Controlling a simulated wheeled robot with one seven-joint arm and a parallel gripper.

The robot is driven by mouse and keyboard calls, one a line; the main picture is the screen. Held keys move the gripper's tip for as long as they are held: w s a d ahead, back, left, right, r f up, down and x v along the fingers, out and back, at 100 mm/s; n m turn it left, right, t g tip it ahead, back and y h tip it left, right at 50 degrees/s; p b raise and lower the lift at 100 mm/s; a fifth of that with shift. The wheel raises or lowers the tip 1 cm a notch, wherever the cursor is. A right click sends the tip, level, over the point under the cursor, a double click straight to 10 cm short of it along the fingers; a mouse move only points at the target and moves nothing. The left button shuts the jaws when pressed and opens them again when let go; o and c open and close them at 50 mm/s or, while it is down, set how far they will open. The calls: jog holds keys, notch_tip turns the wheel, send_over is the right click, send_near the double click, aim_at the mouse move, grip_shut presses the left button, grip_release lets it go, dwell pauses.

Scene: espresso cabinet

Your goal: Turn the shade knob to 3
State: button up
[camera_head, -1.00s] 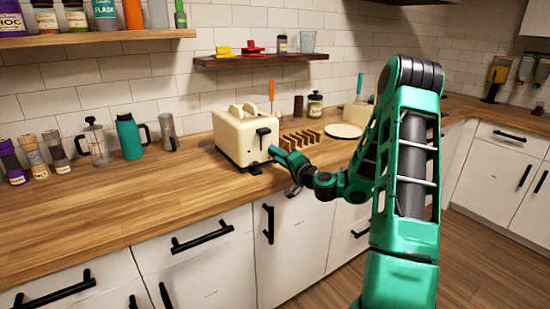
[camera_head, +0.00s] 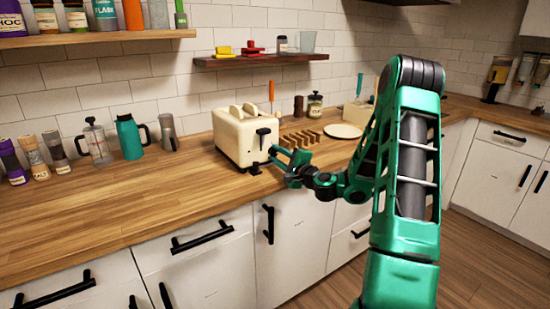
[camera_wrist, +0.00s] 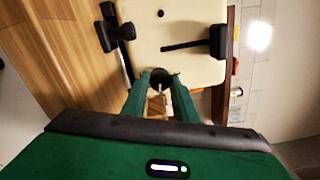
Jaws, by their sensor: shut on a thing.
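The cream toaster (camera_head: 238,138) stands on the wooden counter, with its black-levered end facing my gripper (camera_head: 276,154). In the wrist view, the toaster (camera_wrist: 178,35) fills the top, and a dark round knob (camera_wrist: 159,75) on its face sits between the fingertips of my gripper (camera_wrist: 159,84). The gripper is shut on this knob. Its number marks and pointer cannot be read. In the head view the knob is hidden by the gripper. The black lever (camera_head: 263,131) is above the gripper.
Several brown toast slices (camera_head: 302,137) stand right of the toaster, close to my gripper, with a white plate (camera_head: 343,131) beyond. The front-left counter is clear.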

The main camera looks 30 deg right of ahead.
jog(key=shift+d+f+m, duration=0.1)
jog(key=shift+f+m, duration=0.05)
jog(key=shift+m, duration=0.15)
jog(key=o, duration=0.9)
jog(key=shift+o, duration=0.8)
jog(key=s, duration=1)
jog(key=shift+s+d, duration=0.15)
jog(key=shift+s, duration=0.2)
